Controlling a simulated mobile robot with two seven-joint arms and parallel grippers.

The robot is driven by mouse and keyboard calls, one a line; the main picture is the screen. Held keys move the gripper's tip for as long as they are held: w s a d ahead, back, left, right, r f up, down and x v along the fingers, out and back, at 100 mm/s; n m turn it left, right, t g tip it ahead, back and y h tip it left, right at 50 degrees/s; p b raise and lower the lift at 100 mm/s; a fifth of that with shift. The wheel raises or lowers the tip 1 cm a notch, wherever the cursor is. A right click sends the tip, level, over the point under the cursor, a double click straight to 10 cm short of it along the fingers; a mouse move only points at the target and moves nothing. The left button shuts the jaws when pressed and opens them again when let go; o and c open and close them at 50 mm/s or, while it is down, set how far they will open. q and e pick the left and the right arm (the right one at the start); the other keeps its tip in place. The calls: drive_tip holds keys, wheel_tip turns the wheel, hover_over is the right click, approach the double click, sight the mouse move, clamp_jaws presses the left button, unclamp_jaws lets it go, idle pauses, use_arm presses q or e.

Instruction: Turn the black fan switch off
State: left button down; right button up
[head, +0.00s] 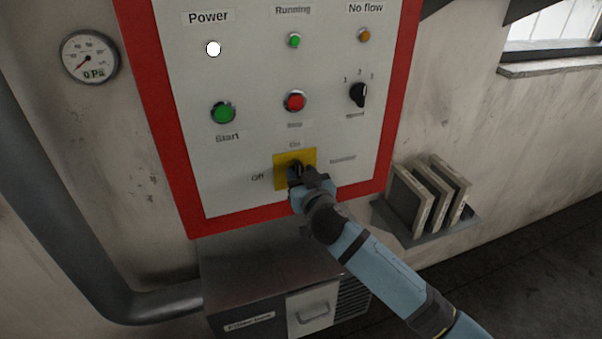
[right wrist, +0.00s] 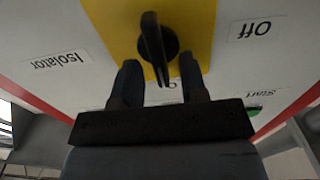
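The black switch (right wrist: 157,45) is a rotary handle on a yellow plate (head: 279,172) low on the control panel, labelled Off at the left, On above and Isolator at the right. In the upside-down right wrist view its handle lies nearly vertical, one end towards the partly hidden On label. My right gripper (head: 297,172) is in front of the plate and hides most of the switch in the head view. In the right wrist view the gripper (right wrist: 160,78) is open, with a finger on either side of the handle's lower end and gaps visible. My left gripper is out of view.
Above are a green Start button (head: 223,113), a red button (head: 295,102) and a small black selector (head: 359,95) marked 1 to 3. The Power lamp (head: 213,49) is white. A metal box (head: 260,270) sits below, and a panel rack (head: 420,235) juts out at the right.

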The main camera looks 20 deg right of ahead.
clamp_jaws()
